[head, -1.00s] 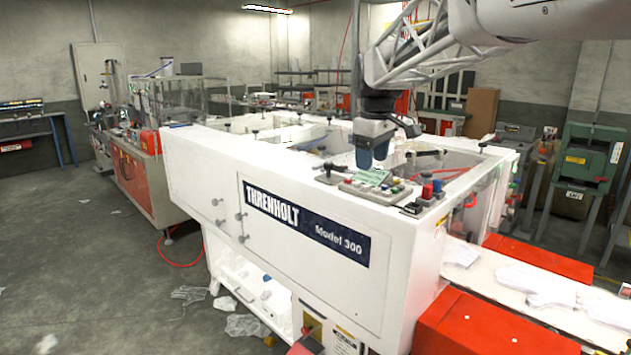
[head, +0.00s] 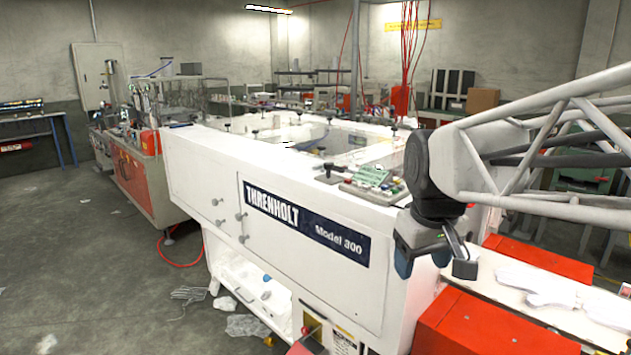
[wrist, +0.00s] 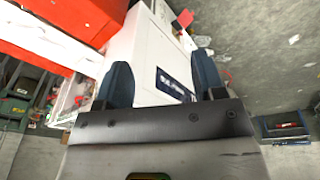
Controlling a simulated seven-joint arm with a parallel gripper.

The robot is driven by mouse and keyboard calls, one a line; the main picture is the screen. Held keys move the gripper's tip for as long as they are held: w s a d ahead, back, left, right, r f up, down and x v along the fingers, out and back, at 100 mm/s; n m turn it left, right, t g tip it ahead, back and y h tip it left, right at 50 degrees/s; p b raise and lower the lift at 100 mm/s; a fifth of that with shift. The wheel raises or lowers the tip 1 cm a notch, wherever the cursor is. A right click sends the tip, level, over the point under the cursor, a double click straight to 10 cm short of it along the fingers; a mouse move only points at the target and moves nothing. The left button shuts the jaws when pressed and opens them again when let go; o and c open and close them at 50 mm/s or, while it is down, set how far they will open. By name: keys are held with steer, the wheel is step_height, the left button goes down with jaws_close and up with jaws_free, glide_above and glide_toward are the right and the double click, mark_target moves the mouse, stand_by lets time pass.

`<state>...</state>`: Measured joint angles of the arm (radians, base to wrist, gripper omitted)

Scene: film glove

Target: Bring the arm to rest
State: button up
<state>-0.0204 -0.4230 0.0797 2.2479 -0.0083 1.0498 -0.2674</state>
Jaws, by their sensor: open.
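My gripper (head: 436,262) is in the head view, at the front right corner of the white Threnholt machine (head: 190,178). It hangs in front of the machine's right end, near the conveyor. In the wrist view my gripper (wrist: 162,85) shows two dark blue fingers standing wide apart, with nothing between them but the machine (wrist: 140,55) beyond. My arm comes in from the right edge of the head view and hides part of the machine's right end.
A red cover (head: 480,325) and a white conveyor bed (head: 590,308) with pale gloves (head: 530,282) lie close to the right. A control panel (head: 372,178) sits on the machine's top. Open grey floor (head: 80,240) lies to the left, with scraps beside the machine.

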steer(key=s+f+m, duration=0.1)
steer(key=s+f, duration=0.3)
steer(key=s, duration=0.3)
steer(key=s+d+f+m, duration=0.1)
steer(key=s+f+m, duration=0.1)
steer(key=s+f, duration=0.3)
steer(key=shift+s+f+m, duration=0.25)
steer(key=shift+s+m, duration=0.05)
steer(key=shift+s, duration=0.55)
steer(key=shift+d, duration=0.1)
